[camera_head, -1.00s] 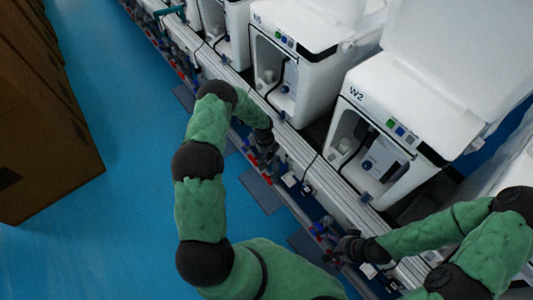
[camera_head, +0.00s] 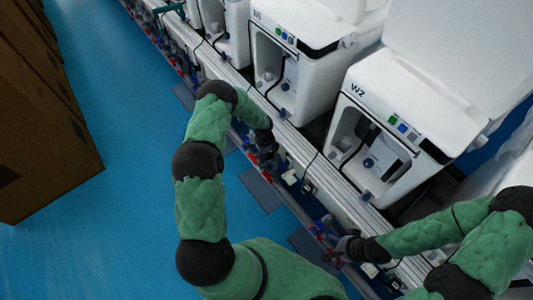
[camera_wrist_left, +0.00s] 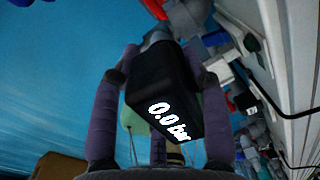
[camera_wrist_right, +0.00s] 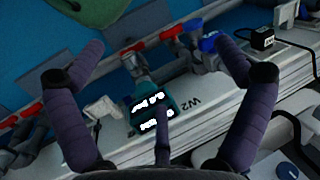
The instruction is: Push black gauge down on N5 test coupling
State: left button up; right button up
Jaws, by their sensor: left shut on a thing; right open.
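The black gauge (camera_wrist_left: 160,90) shows "0.0 bar" in the left wrist view. My left gripper (camera_wrist_left: 160,60) is shut on it, with a purple finger on each side. A grey fitting (camera_wrist_left: 155,37) shows at the gauge's far end; whether the gauge is fully seated on it is unclear. In the head view my left gripper (camera_head: 266,147) is at the rail below the unit labelled N5 (camera_head: 257,15), and the gauge is too small to make out there. My right gripper (camera_wrist_right: 158,48) is open, with a dark teal gauge (camera_wrist_right: 155,105) between its fingers, near the W2 label.
White units stand along the white rail (camera_head: 340,192), including the W2 unit (camera_head: 390,130). Pipes with red and blue valve handles (camera_wrist_right: 208,42) run along the rail. Brown boxes (camera_head: 50,130) stand at left. The blue floor (camera_head: 130,200) between is clear.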

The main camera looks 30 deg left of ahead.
pick_arm(q)
jog(key=o, duration=1.3)
